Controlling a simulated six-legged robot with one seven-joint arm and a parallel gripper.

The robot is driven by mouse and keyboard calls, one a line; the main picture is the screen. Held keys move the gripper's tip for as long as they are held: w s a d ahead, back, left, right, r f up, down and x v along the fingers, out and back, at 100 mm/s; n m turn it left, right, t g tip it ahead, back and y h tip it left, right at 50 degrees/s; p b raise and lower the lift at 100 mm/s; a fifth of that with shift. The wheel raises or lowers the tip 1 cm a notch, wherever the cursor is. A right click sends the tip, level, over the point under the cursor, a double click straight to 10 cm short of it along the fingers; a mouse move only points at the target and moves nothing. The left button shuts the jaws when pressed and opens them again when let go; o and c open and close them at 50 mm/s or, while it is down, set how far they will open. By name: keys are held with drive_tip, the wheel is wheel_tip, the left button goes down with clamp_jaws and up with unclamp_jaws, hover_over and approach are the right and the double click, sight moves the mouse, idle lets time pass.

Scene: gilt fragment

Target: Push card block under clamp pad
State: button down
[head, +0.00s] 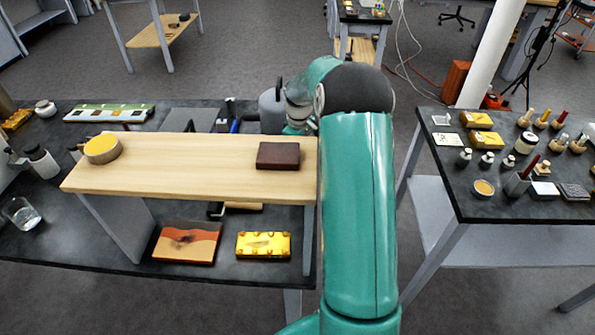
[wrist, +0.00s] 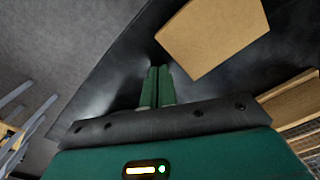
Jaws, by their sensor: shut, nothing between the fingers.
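A plain tan block (wrist: 212,36), which looks like the card block, lies on the dark tabletop (wrist: 110,60) in the upper right of the wrist view. My gripper (wrist: 158,72) has its two green fingers pressed together and empty. The fingertips are close to the block's left corner; I cannot tell whether they touch it. In the head view my teal arm hides the gripper and the block. I cannot make out the clamp pad in either view.
A pale wooden shelf (head: 200,180) stands over the dark bench, bearing a dark brown block (head: 278,155) and a round yellow-topped tin (head: 102,149). A wooden edge (wrist: 292,97) shows at right in the wrist view. A second table (head: 470,210) with small items stands at right.

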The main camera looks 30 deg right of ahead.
drive_tip(key=shift+s+a, duration=1.3)
drive_tip(key=shift+s, duration=0.45)
drive_tip(key=shift+s+a, duration=1.25)
drive_tip(key=shift+s, duration=0.45)
drive_tip(key=shift+s+a, duration=1.3)
drive_tip(key=shift+s, duration=0.45)
idle(0.5)
drive_tip(key=shift+w+d, duration=0.25)
drive_tip(key=shift+w, duration=0.1)
wheel_tip(320, 180, up, 9)
idle(1.0)
idle(0.5)
